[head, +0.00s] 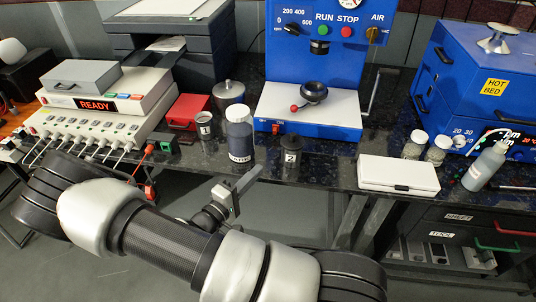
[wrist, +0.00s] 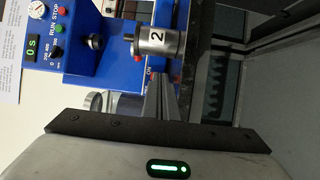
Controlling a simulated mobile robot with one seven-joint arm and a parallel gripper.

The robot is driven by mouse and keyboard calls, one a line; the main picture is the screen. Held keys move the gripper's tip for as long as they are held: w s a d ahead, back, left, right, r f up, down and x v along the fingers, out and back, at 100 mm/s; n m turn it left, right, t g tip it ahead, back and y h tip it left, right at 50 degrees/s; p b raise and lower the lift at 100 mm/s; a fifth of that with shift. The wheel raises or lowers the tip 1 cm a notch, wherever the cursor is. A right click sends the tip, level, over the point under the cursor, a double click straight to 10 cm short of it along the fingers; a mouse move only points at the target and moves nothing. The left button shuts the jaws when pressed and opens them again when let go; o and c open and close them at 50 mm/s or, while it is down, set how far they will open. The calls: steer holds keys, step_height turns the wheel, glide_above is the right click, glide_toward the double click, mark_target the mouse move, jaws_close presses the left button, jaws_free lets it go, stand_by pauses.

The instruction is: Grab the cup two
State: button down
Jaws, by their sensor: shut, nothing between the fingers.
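Cup two (head: 290,163) is a small metal cup with a black knobbed lid and a "2" label. It stands upright near the front edge of the dark bench, below the blue press. It also shows in the wrist view (wrist: 157,41), lying sideways in that picture, just beyond the fingertips. My gripper (head: 255,172) is at the bench's front edge, left of cup two and apart from it. In the wrist view my gripper's fingers (wrist: 161,80) are together with nothing between them.
A dark-blue jar (head: 239,136) stands left of cup two, with cup one (head: 205,126) further left. A white box (head: 398,176) lies to the right. The blue press (head: 312,100) stands behind. The bench between cup two and the white box is clear.

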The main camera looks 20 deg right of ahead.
mark_target(293, 182)
steer(key=x, duration=0.9)
steer(key=shift+d+b, duration=0.3)
steer(key=s, duration=0.3)
steer(key=s+d, duration=0.1)
steer(key=s, duration=0.2)
steer(key=s+d, duration=0.1)
steer(key=s, duration=0.2)
steer(key=shift+s, duration=0.4)
